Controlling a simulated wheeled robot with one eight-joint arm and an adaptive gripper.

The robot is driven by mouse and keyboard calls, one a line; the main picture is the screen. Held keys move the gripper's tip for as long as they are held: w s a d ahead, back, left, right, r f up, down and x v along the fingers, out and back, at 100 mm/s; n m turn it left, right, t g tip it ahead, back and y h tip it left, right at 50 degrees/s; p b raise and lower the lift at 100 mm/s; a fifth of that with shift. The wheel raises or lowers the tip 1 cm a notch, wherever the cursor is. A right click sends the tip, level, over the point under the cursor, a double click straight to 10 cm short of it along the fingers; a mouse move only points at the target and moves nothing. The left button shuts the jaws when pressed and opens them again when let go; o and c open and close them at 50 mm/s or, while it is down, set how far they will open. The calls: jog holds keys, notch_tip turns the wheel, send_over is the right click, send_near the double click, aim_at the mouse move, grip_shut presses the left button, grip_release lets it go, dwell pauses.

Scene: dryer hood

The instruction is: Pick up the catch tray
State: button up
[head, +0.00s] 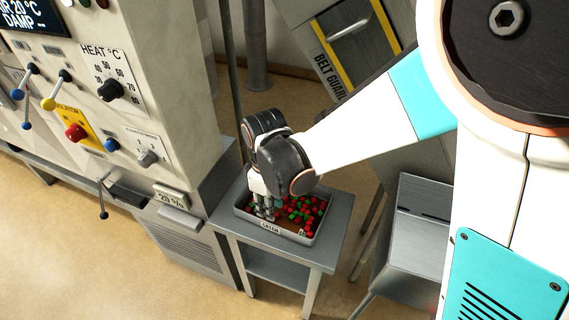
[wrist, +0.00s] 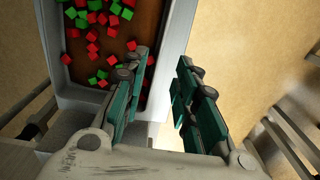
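The catch tray (head: 290,235) is a shallow grey tray with a "CATCH" label on its front wall. It holds many small red and green cubes on a brown floor and sits on a small grey stand (head: 325,255). My gripper (head: 266,214) points down at the tray's left part in the head view. In the wrist view my gripper (wrist: 165,62) is open, with its dark green finger pads on either side of the tray wall (wrist: 178,30). One finger is over the inside, the other outside. Contact with the wall cannot be told.
A beige machine with knobs and levers (head: 110,90) stands close on the left of the stand. A grey panel marked "BELT GUARD" (head: 345,50) is behind. A grey metal box on legs (head: 420,225) stands to the right. Tan floor (head: 80,250) is open at the front left.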

notch_tip(320, 180, down, 10)
jog(key=b, duration=0.3)
jog(key=shift+r+b, duration=0.2)
jog(key=shift+b, duration=0.15)
jog(key=shift+r, duration=0.1)
grip_shut()
